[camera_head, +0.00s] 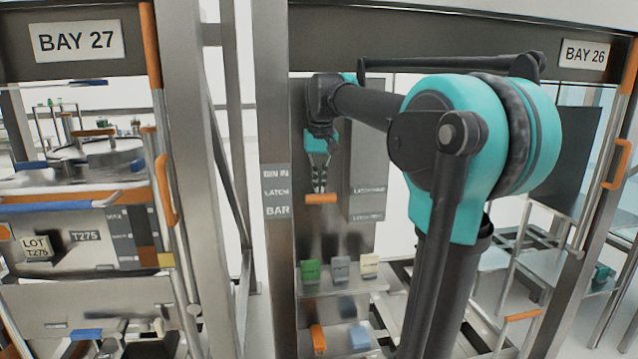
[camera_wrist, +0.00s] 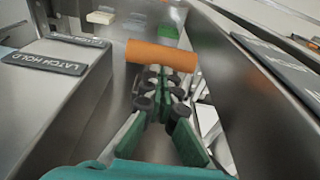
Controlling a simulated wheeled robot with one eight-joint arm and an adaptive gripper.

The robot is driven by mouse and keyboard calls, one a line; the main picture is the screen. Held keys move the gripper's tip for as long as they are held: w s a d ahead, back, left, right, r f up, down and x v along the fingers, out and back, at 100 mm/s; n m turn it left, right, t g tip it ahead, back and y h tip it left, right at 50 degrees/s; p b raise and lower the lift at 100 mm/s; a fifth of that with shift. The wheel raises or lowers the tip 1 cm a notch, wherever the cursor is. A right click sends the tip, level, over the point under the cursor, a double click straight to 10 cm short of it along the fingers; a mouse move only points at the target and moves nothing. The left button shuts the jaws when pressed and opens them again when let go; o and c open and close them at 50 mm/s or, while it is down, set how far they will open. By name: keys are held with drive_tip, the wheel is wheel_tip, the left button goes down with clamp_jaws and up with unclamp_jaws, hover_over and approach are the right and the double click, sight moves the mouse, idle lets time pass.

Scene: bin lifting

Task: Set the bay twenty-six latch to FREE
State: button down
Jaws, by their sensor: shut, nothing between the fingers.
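The bay 26 latch shows as an orange bar handle (camera_head: 320,198) low in the recess left of my arm, under the BAY 26 beam. In the wrist view the orange handle (camera_wrist: 160,54) lies crosswise just beyond the fingertips. My gripper (camera_head: 319,187) points down above the handle and is shut with nothing between its fingers; the fingertips also show in the wrist view (camera_wrist: 158,88). I cannot tell whether they touch the handle. A LATCH HOLD plate (camera_wrist: 42,64) sits on the panel to the left in the wrist view. A second plate (camera_wrist: 78,40) beyond it is unreadable.
A steel post with BIN IN, LATCH and BAR labels (camera_head: 277,192) stands left of the recess, and a steel panel (camera_head: 369,150) stands right. Green, grey and cream blocks (camera_head: 340,270) sit on a ledge below. The BAY 26 sign (camera_head: 585,54) is at upper right; BAY 27 (camera_head: 78,41) is left.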

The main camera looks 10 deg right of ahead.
drive_tip(key=shift+s+f, duration=0.2)
drive_tip(key=shift+s, duration=0.05)
drive_tip(key=shift+s+f+t, duration=0.6)
drive_tip(key=shift+f+t, duration=0.1)
drive_tip(key=shift+t, duration=0.3)
wheel_tip(320, 180, down, 8)
drive_tip(key=s+t, duration=0.2)
drive_tip(key=t, duration=0.4)
drive_tip(key=shift+t, duration=0.3)
